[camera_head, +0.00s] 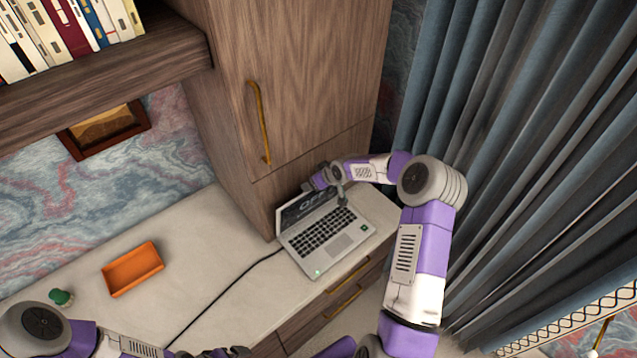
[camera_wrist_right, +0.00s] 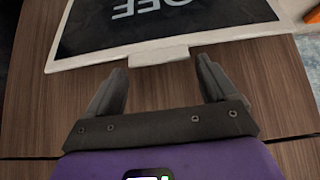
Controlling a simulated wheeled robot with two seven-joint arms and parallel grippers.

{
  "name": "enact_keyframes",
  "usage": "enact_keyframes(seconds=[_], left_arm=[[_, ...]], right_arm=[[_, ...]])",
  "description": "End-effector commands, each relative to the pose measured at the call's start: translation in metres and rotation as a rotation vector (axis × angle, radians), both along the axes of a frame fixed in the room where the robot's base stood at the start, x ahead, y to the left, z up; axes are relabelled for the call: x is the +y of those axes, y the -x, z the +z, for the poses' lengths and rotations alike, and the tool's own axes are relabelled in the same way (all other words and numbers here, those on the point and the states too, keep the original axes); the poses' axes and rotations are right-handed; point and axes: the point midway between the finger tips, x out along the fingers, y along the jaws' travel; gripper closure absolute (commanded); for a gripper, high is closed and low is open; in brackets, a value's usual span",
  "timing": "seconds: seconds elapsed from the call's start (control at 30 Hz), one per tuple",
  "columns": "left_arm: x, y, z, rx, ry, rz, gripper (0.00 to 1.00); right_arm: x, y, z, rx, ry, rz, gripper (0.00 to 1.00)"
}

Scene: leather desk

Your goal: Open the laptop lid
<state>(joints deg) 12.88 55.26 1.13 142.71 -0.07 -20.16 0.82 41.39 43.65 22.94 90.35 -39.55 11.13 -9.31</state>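The silver laptop (camera_head: 326,236) sits on the desk with its lid raised and the keyboard exposed. Its dark screen (camera_head: 300,207) reads "OFF" and is partly hidden by my right arm. In the right wrist view, the screen (camera_wrist_right: 160,22) shows upside down, with a small pale tab (camera_wrist_right: 158,57) on the lid's edge. My right gripper (camera_wrist_right: 164,66) is open, with its fingers apart on either side of the tab and nothing visibly clamped. My left gripper (camera_head: 232,352) is at the bottom edge of the head view, away from the laptop; its fingers are not clear.
A tall wooden cabinet (camera_head: 290,70) stands right behind the laptop. A black cable (camera_head: 225,292) runs left across the desk. An orange tray (camera_head: 132,268) and a small green object (camera_head: 61,297) sit at the left. Grey-blue curtains (camera_head: 530,130) hang at the right.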

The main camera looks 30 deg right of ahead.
Motion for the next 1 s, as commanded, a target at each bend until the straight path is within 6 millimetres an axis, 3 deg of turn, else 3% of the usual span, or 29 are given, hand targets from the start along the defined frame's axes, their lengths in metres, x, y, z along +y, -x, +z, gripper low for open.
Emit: enact_keyframes(seconds=[0.1, 0.37, 0.8, 1.0], left_arm=[[0.000, 0.000, 0.000, 0.000, 0.000, 0.000, 0.00], [0.000, 0.000, 0.000, 0.000, 0.000, 0.000, 0.00], [0.000, 0.000, -0.004, 0.000, 0.000, 0.000, 0.00], [0.000, 0.000, -0.004, 0.000, 0.000, 0.000, 0.00]], right_arm=[[0.000, 0.002, -0.003, 0.008, -0.001, -0.001, 0.00], [-0.001, 0.006, -0.003, 0.014, -0.002, -0.002, 0.00], [-0.008, 0.042, 0.047, 0.011, 0.001, -0.003, 0.00], [-0.008, 0.049, 0.056, 0.010, -0.001, -0.002, 0.00]])
